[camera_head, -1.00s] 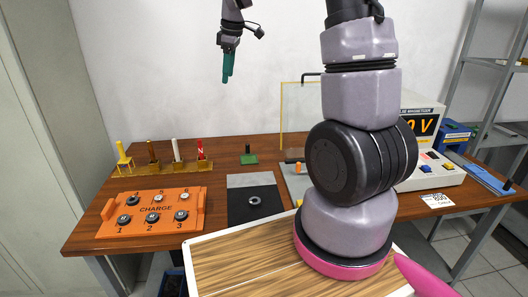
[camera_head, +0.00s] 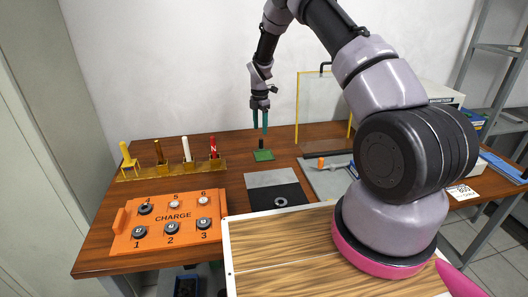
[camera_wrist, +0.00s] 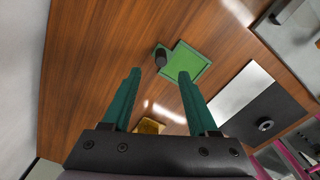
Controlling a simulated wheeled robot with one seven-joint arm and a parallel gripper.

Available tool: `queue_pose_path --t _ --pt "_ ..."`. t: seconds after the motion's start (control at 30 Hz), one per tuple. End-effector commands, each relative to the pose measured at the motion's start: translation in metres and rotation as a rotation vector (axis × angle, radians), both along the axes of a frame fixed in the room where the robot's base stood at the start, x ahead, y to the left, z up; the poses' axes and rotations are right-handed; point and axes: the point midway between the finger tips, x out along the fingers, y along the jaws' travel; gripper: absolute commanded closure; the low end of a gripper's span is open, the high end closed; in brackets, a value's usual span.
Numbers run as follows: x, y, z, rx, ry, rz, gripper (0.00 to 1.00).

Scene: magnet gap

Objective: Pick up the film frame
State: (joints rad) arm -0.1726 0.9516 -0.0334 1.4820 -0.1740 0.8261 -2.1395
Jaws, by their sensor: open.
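The film frame is a small green square (camera_head: 263,156) lying flat on the table, with a dark upright post at its edge. In the wrist view the green frame (camera_wrist: 190,64) has a lighter border, and the dark post (camera_wrist: 161,57) stands at its left side. My gripper (camera_head: 260,129) has green fingers pointing down above the frame, near the post. In the wrist view my gripper (camera_wrist: 159,74) is open, with nothing between the fingers, and the post shows beyond the gap. The fingers appear apart from the frame.
An orange CHARGE board (camera_head: 170,222) holds several round pieces at the front left. A brass rack (camera_head: 171,170) with several coloured posts stands behind it. A grey and black mat (camera_head: 260,181) with a ring (camera_head: 280,202) lies nearby. A yellow-edged clear screen (camera_head: 297,108) stands right.

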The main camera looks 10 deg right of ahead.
Motion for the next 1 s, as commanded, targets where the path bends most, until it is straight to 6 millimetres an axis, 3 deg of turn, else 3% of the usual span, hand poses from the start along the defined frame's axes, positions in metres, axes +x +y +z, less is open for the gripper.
queue_pose_path --t 0.5,0.8,0.93,0.97,1.0 --pt "0.000 -0.004 -0.067 0.000 0.000 -0.002 0.40" --pt "0.000 -0.004 -0.072 0.000 -0.002 -0.002 0.40" --pt "0.000 -0.004 -0.071 0.000 -0.002 -0.002 0.90" --pt "0.000 -0.004 -0.071 0.000 -0.002 -0.002 1.00" --pt "0.000 -0.004 -0.071 0.000 -0.002 -0.002 1.00"
